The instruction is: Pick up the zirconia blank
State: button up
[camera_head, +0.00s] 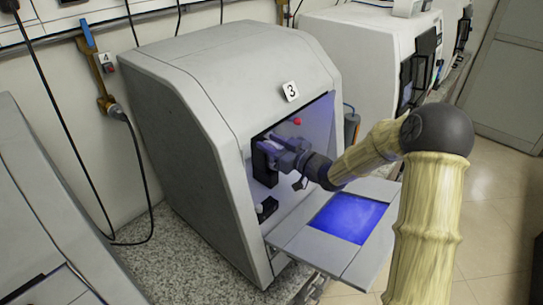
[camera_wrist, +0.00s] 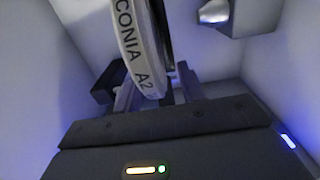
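The zirconia blank (camera_wrist: 140,55) is a disc seen nearly edge-on in the wrist view, its white rim lettered "CONIA A2". It stands upright, slightly tilted in the picture. My gripper (camera_wrist: 158,92) has one finger on each side of the blank's lower edge. The fingers are apart, with a narrow gap showing on the right side; contact on the left is unclear. In the head view my gripper (camera_head: 284,150) is inside the open chamber of the grey machine numbered 3 (camera_head: 215,95). The blank cannot be made out clearly there.
The machine's door (camera_head: 347,217) with a blue window is folded down below my forearm. Chamber walls (camera_wrist: 45,80) stand close on both sides. A metallic spindle-like part (camera_wrist: 215,12) hangs at upper right in the wrist view. Another machine (camera_head: 375,60) stands behind on the right.

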grip_shut()
jog(key=shift+r, duration=0.1)
jog(key=shift+s+d+r, duration=0.2)
jog(key=shift+d+r, duration=0.15)
jog(key=s+d+r+b, duration=0.1)
jog(key=s+d+r, duration=0.6)
jog(key=d, duration=0.3)
jog(key=shift+s+d, duration=0.2)
jog(key=shift+s, duration=0.4)
jog(key=shift+r, duration=0.1)
